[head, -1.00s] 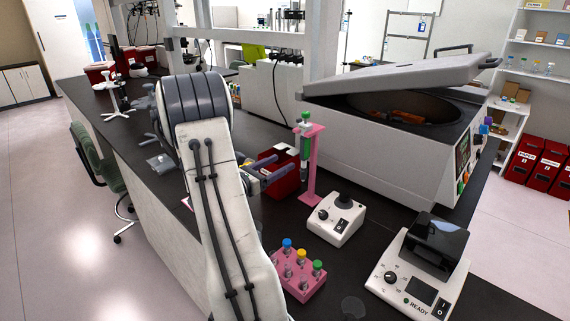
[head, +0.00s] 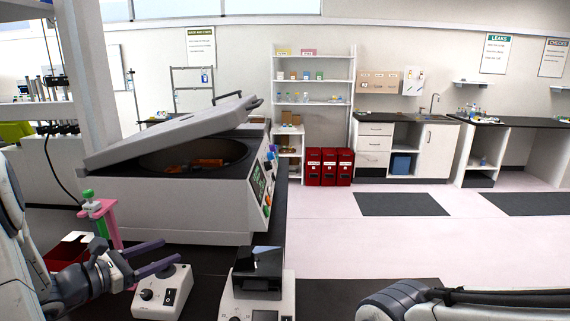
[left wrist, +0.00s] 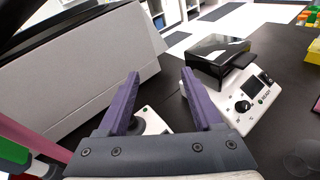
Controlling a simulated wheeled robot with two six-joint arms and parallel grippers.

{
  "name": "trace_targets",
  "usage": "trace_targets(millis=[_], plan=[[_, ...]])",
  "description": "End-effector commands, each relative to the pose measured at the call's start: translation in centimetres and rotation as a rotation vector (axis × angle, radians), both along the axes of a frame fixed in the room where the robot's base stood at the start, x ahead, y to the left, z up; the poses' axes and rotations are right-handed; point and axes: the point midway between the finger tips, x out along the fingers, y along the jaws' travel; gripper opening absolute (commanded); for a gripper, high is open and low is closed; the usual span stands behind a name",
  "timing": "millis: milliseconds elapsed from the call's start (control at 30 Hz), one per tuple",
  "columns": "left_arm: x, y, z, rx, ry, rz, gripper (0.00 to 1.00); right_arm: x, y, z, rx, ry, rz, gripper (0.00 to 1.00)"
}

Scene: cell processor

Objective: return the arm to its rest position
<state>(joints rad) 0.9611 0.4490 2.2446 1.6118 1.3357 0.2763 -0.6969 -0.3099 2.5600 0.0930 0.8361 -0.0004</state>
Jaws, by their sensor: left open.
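My left gripper (head: 150,258) is open and empty at the lower left of the head view. Its purple fingers reach over the bench, above a small white device with a black knob (head: 160,292). In the left wrist view the two fingers (left wrist: 160,100) stand apart with nothing between them. The white device (left wrist: 153,122) shows partly behind them. My right arm's link (head: 450,300) shows at the lower right of the head view; its gripper is out of view.
The centrifuge (head: 165,200) stands behind the left gripper with its lid raised. A pink stand with a green-topped pipette (head: 103,215) is close to the left arm. A black-topped device (head: 257,275) sits to the right. The dark bench (head: 350,292) is clear right of it.

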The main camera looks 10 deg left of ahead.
Motion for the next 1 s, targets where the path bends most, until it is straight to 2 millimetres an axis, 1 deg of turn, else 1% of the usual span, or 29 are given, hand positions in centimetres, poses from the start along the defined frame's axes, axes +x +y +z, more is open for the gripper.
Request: trace_targets(millis=[33, 67, 100, 133, 167, 200, 267, 300, 367, 400, 467, 500, 533, 600, 700, 800, 900, 1000], plan=[[0.3, -4.4, 0.1, 0.057, 0.018, -0.135, 0.67, 0.0, 0.0, 0.0, 0.000, 0.000, 0.000, 0.00], [0.2, -6.7, 0.0, 0.092, 0.029, -0.211, 0.67, 0.0, 0.0, 0.0, 0.000, 0.000, 0.000, 0.00], [-0.2, -9.8, -0.2, 0.142, 0.041, -0.315, 0.67, 0.0, 0.0, 0.0, 0.000, 0.000, 0.000, 0.00], [-0.7, -12.1, -0.4, 0.183, 0.047, -0.395, 0.67, 0.0, 0.0, 0.0, 0.000, 0.000, 0.000, 0.00], [-1.4, -14.3, -0.6, 0.226, 0.053, -0.477, 0.67, 0.0, 0.0, 0.0, 0.000, 0.000, 0.000, 0.00], [-2.5, -17.2, -0.8, 0.286, 0.055, -0.591, 0.67, 0.0, 0.0, 0.0, 0.000, 0.000, 0.000, 0.00], [-4.7, -21.2, -1.3, 0.388, 0.051, -0.771, 0.67, 0.0, 0.0, 0.0, 0.000, 0.000, 0.000, 0.00], [-6.4, -23.5, -1.7, 0.461, 0.042, -0.891, 0.67, 0.0, 0.0, 0.0, 0.000, 0.000, 0.000, 0.00], [-9.1, -26.3, -2.2, 0.573, 0.018, -1.067, 0.67, 0.0, 0.0, 0.0, 0.000, 0.000, 0.000, 0.00], [-11.0, -27.8, -2.6, 0.649, -0.006, -1.181, 0.67, 0.0, 0.0, 0.0, 0.000, 0.000, 0.000, 0.00], [-13.7, -29.5, -3.2, 0.766, -0.054, -1.349, 0.67, 0.0, 0.0, 0.0, 0.000, 0.000, 0.000, 0.00], [-15.4, -30.3, -3.5, 0.844, -0.092, -1.458, 0.67, 0.0, 0.0, 0.0, 0.000, 0.000, 0.000, 0.00], [-16.7, -30.7, -3.8, 0.906, -0.127, -1.538, 0.67, 0.0, 0.0, 0.0, 0.000, 0.000, 0.000, 0.00], [-19.3, -31.3, -4.2, 1.051, -0.221, -1.716, 0.67, 0.0, 0.0, 0.0, 0.000, 0.000, 0.000, 0.00], [-22.1, -31.4, -4.7, 1.261, -0.395, -1.947, 0.67, 0.0, 0.0, 0.0, 0.000, 0.000, 0.000, 0.00], [-23.7, -31.3, -4.9, 1.449, -0.591, -2.126, 0.67, 0.0, 0.0, 0.0, 0.000, 0.000, 0.000, 0.00], [-24.4, -31.2, -4.8, 1.597, -0.772, -2.242, 0.67, 0.0, 0.0, 0.0, 0.000, 0.000, 0.000, 0.00], [-24.7, -31.2, -4.7, 1.694, -0.904, -2.306, 0.67, 0.0, 0.0, 0.0, 0.000, 0.000, 0.000, 0.00]])
